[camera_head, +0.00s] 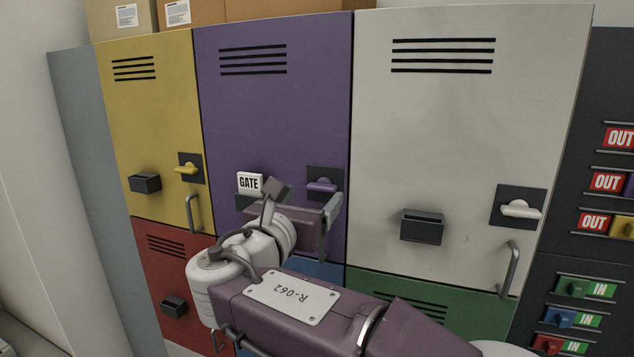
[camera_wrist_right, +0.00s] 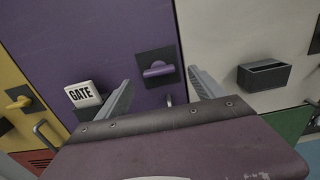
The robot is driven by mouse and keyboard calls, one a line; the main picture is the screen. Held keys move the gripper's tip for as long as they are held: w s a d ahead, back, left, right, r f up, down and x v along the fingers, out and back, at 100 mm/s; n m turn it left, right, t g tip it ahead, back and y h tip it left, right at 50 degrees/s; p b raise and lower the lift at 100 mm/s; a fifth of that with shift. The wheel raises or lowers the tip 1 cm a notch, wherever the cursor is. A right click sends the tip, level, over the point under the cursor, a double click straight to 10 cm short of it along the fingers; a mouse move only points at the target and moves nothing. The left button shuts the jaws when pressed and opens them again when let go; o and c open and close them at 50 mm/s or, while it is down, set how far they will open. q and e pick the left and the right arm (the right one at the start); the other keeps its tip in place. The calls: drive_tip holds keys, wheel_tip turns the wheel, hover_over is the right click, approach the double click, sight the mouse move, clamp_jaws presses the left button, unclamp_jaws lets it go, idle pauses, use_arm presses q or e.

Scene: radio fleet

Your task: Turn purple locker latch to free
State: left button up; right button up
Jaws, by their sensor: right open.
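The purple locker door (camera_head: 275,120) is at the upper middle of the head view. Its purple latch (camera_head: 322,185) lies about horizontal on a dark square plate at the door's right side. The latch also shows in the right wrist view (camera_wrist_right: 158,70), just beyond the fingertips. My right gripper (camera_head: 304,196) is open and empty in front of the purple door. In the right wrist view its fingers (camera_wrist_right: 160,80) stand apart on either side of the latch, with no visible contact. My left gripper is not in view.
A white GATE tag (camera_head: 249,183) sits left of the latch. A yellow locker (camera_head: 150,110) and a white locker (camera_head: 450,130) flank the purple one, with their own latches, handles and dark holders. A dark board with OUT and IN labels (camera_head: 607,182) stands at the right.

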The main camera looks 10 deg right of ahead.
sight(320, 188)
drive_tip(key=p+x, duration=0.1)
drive_tip(key=x, duration=0.4)
drive_tip(key=shift+a+r+p, duration=0.1)
drive_tip(key=shift+a+p, duration=0.15)
drive_tip(key=shift+p, duration=0.1)
drive_tip(key=shift+w+d, duration=0.3)
drive_tip(key=shift+w, duration=0.1)
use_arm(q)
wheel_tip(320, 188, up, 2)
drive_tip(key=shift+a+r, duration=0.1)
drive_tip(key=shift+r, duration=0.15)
